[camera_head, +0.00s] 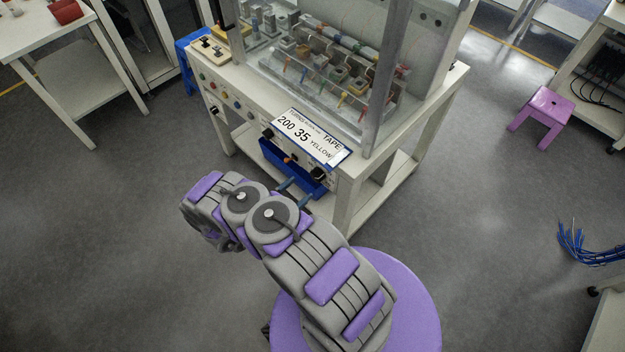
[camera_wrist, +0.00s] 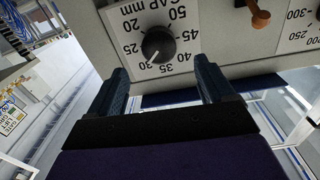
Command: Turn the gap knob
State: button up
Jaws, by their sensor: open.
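The gap knob (camera_wrist: 157,44) is a round black knob on a white dial plate marked GAP mm, upside down in the wrist view. In the head view a black knob (camera_head: 318,173) at the right of the machine's front panel appears to be the same one. My gripper (camera_wrist: 160,74) is open, its two dark blue fingers apart below the dial in the wrist view. The knob lies just beyond and between the fingertips, and I see no contact. The blue fingers also show in the head view (camera_head: 296,192), before the panel.
An orange lever (camera_wrist: 260,16) sits beside the dial, with another dial beyond it. A card reading 200 35 YELLOW TAPE (camera_head: 310,137) lies above the panel. A blue bin (camera_head: 276,157) hangs at the front. A purple stool (camera_head: 546,106) stands right. The floor at left is clear.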

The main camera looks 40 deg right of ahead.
aim_at(314, 177)
jog(key=d, duration=0.4)
jog(key=d+b, duration=0.1)
jog(key=d, duration=0.2)
jog(key=shift+w+d+b, duration=0.2)
jog(key=shift+d+b, duration=0.1)
jog(key=shift+d, duration=0.05)
jog(key=shift+c, duration=0.5)
jog(key=c, duration=1)
jog(key=shift+o, duration=0.2)
jog(key=shift+n+p, duration=0.3)
jog(key=shift+p, duration=0.4)
jog(key=shift+p, duration=0.3)
jog(key=o, duration=1.1)
jog(key=shift+c, duration=0.2)
